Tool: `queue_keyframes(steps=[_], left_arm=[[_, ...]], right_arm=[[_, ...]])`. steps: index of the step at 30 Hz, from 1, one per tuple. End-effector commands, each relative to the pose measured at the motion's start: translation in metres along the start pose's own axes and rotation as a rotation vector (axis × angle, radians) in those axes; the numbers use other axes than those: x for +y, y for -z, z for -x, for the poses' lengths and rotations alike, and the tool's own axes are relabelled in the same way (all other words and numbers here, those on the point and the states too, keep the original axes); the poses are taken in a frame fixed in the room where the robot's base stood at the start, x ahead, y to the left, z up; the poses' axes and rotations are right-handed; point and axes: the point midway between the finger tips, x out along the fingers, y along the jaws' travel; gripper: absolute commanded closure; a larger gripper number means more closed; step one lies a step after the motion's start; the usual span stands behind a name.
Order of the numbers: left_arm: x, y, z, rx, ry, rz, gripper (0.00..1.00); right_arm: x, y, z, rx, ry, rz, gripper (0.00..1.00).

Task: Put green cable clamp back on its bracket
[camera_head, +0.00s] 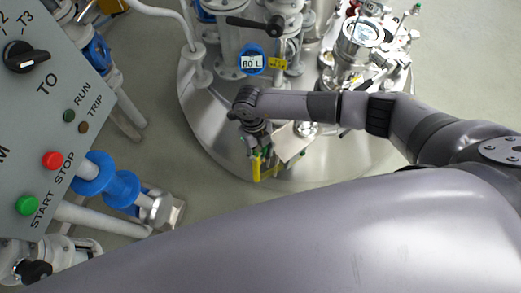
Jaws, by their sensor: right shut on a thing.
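My right gripper (262,151) points down over the near part of the round steel platform. It is shut on a small green thing (267,154), which looks like the green cable clamp. The fingers cover most of it, so its exact shape is hidden. A yellow angled piece (257,172) is right below the fingertips; I cannot tell whether it is the bracket or whether the clamp touches it. A pale flat plate (293,143) lies just right of the gripper. My left gripper is not in view.
The round steel platform (215,135) carries vessels, pipes and a blue 80 L label (251,61) behind the gripper. A grey control panel (55,110) with knob and buttons stands at left, beside blue-flanged piping (121,188). Bare floor (165,115) lies between.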

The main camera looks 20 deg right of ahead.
Motion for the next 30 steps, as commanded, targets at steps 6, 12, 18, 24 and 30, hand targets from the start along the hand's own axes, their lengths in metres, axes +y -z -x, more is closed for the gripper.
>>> queue_keyframes(steps=[6,12,18,24,30], left_arm=[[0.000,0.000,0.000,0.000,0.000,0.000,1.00],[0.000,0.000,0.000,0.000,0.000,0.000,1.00],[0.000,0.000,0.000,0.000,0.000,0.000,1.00],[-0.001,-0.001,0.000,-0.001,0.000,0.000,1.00],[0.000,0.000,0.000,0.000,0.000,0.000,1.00]], right_arm=[[0.000,0.000,0.001,0.000,0.000,0.000,0.55],[0.000,0.000,0.000,0.000,0.000,0.000,0.42],[0.000,0.000,0.000,0.000,0.000,0.000,0.36],[0.000,0.000,0.002,0.000,0.000,0.000,0.36],[-0.001,-0.001,0.026,-0.004,0.000,0.000,0.36]])
